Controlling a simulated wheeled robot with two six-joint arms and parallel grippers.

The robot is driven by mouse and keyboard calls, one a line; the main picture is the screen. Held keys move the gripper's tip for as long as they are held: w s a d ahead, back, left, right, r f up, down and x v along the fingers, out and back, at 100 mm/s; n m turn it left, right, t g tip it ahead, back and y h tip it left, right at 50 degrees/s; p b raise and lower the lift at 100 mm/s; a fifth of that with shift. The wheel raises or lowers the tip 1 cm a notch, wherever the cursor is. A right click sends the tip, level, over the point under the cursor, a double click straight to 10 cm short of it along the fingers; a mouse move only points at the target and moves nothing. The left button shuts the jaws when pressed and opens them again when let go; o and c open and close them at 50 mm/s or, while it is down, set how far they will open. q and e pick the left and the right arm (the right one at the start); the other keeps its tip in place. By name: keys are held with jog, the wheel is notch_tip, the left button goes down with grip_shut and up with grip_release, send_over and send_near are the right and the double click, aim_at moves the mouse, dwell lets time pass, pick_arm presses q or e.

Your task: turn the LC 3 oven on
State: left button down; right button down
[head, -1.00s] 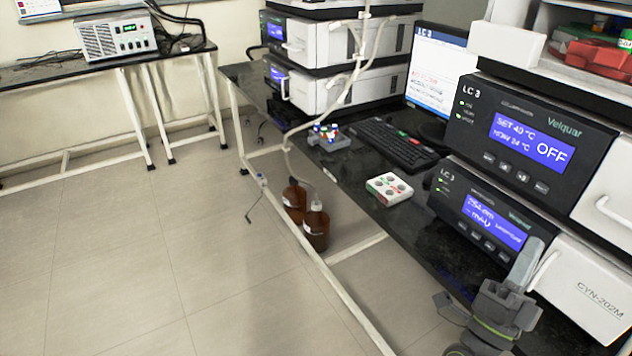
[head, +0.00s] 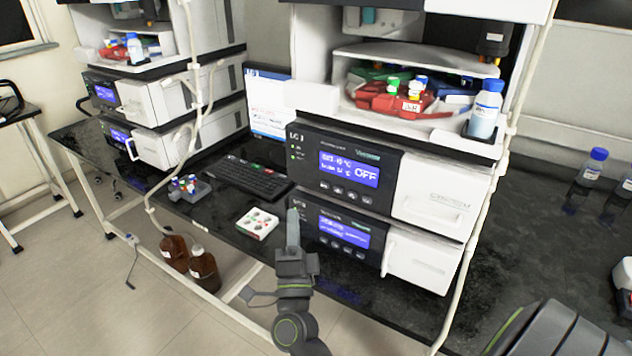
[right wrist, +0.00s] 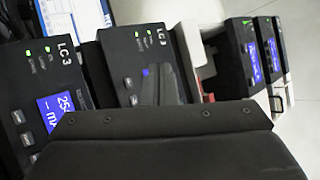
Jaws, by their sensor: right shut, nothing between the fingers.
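The LC 3 oven (head: 448,193) is the upper black-fronted unit of the near stack in the head view. Its blue display reads a set and a current temperature with "OFF", above a row of small buttons. Below it sits another black unit (head: 395,255) with its own blue display and buttons. My right gripper (head: 293,222) is shut and empty, pointing up in front of the left end of the lower unit, below the oven's panel. In the right wrist view two LC3 panels show, the second panel's display (right wrist: 146,72) mostly hidden. My left gripper is not in view.
A white block with coloured spots (head: 257,223) and a keyboard (head: 250,178) lie left of the stack. Brown bottles (head: 204,268) stand on the floor. A shelf above the oven holds red trays and a blue-capped bottle (head: 485,108). A pale tube (head: 468,270) runs down right of the stack.

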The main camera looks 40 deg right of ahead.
jog(key=shift+d, duration=0.1)
jog(key=p, duration=0.3)
send_near(320, 176)
jog(key=shift+w+d+r, duration=0.25)
jog(key=shift+w+r, duration=0.45)
jog(key=shift+w, duration=0.05)
jog(key=shift+w+d+r, duration=0.2)
jog(key=shift+w+r, duration=0.5)
jog(key=shift+w, duration=0.1)
dwell(0.9)
jog(key=shift+w+d, duration=0.15)
jog(key=shift+d, duration=0.25)
jog(key=shift+w+d, duration=0.15)
jog(key=shift+d, duration=0.2)
dwell(0.6)
jog(key=shift+a, duration=0.1)
jog(key=shift+s+a, duration=0.3)
jog(key=shift+a, duration=0.35)
